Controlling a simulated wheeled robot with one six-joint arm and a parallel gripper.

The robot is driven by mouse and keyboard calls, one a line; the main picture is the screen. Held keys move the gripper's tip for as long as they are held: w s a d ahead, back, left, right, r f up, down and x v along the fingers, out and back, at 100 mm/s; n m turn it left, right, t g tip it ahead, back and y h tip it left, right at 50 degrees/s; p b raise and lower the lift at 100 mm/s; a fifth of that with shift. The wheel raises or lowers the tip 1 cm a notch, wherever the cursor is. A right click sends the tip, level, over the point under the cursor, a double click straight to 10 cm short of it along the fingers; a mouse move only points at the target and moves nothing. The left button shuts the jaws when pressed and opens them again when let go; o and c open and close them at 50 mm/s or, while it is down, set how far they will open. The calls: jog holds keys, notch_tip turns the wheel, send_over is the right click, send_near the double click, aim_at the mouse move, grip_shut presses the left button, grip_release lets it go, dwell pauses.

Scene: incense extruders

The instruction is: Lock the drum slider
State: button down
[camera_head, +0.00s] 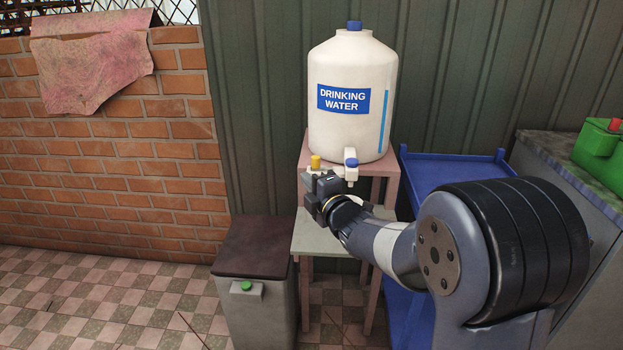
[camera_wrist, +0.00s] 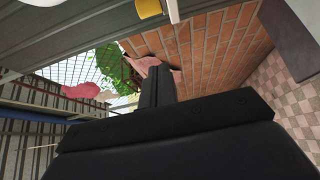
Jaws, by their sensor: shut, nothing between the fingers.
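A large white drinking-water drum (camera_head: 352,70) stands upright on a pink stand in the head view. Its white spout with a blue top (camera_head: 351,163) is low on its front. A yellow knob (camera_head: 316,162) on a pale bar sticks out to the left of the spout; I take this for the slider. The yellow knob (camera_wrist: 148,8) and a white bar also show at the top edge of the wrist view. My gripper (camera_head: 312,192) is just below the yellow knob in the picture, shut and empty; contact cannot be told. Its closed fingers (camera_wrist: 158,85) show in the wrist view.
A grey table (camera_head: 308,240) is under my gripper. A grey bin with a dark lid and green button (camera_head: 246,287) stands lower left. A blue rack (camera_head: 455,170) and a counter with a green box (camera_head: 598,150) are at right. The checkered floor at left is mostly clear.

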jog(key=w, duration=0.7)
jog(key=shift+w+p, duration=0.4)
jog(key=d, duration=0.3)
jog(key=shift+s+d, duration=0.1)
jog(key=shift+d, duration=0.15)
jog(key=b, duration=0.2)
send_near(319, 162)
jog(key=s+a, duration=0.2)
jog(key=shift+s+a, duration=0.3)
jog(key=shift+s, duration=0.1)
